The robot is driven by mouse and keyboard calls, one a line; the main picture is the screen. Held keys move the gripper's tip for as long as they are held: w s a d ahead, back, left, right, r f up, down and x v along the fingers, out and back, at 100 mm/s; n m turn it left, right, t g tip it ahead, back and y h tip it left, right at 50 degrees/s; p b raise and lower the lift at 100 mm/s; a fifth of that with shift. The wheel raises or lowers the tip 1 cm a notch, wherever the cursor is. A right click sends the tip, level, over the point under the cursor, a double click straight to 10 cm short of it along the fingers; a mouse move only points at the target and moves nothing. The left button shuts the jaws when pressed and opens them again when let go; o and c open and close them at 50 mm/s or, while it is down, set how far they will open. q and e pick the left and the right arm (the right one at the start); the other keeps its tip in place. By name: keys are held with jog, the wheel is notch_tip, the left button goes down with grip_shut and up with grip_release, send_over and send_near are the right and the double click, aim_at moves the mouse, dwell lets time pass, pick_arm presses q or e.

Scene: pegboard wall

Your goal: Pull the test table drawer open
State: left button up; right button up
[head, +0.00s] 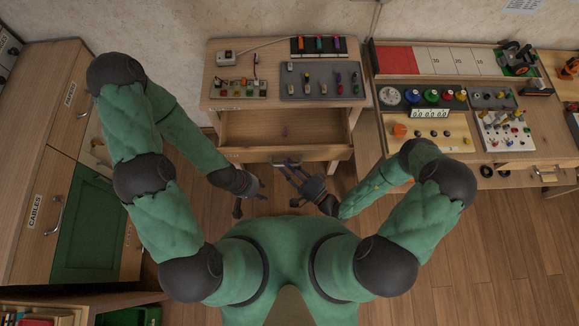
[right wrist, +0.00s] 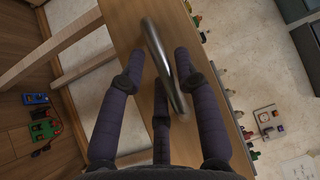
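The test table (head: 212,88) stands ahead in the head view, with its wooden drawer (head: 255,129) pulled well out below the top. The metal drawer handle (head: 286,163) is on the front face. My right gripper (head: 286,167) reaches up to this handle. In the right wrist view, the handle (right wrist: 158,55) lies between the spread fingers (right wrist: 160,60), with gaps visible beside it; firm contact cannot be made out. My left gripper (head: 252,199) is open and empty, below and left of the drawer front.
The table top holds a power strip, a grey panel (head: 320,94) and a rack of coloured tools (head: 318,46). A second bench (head: 515,160) with parts stands at right. A cabinet (head: 35,170) with a green door (head: 90,225) stands at left. Wooden floor shows at lower right.

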jog(key=v, duration=1.2)
dwell(0.3)
dwell(0.5)
jog(key=s+a+n+g+y+p, duration=0.15)
jog(key=s+a+g+y, duration=0.3)
jog(key=g, duration=0.55)
jog(key=s+d+f+n+g+h, duration=0.2)
jog(key=s+f+n+g+h, duration=0.15)
jog(key=s+g+h, duration=0.45)
jog(key=w+d+r+t+h+b, duration=0.1)
jog(key=w+h, duration=0.5)
jog(key=w, duration=0.7)
jog(key=d+r+t, duration=0.1)
jog(key=d+t, duration=0.1)
jog(key=t, duration=0.1)
jog(key=shift+w+r+t, duration=0.2)
jog(key=shift+r+t, duration=0.1)
jog(key=shift+r, duration=0.05)
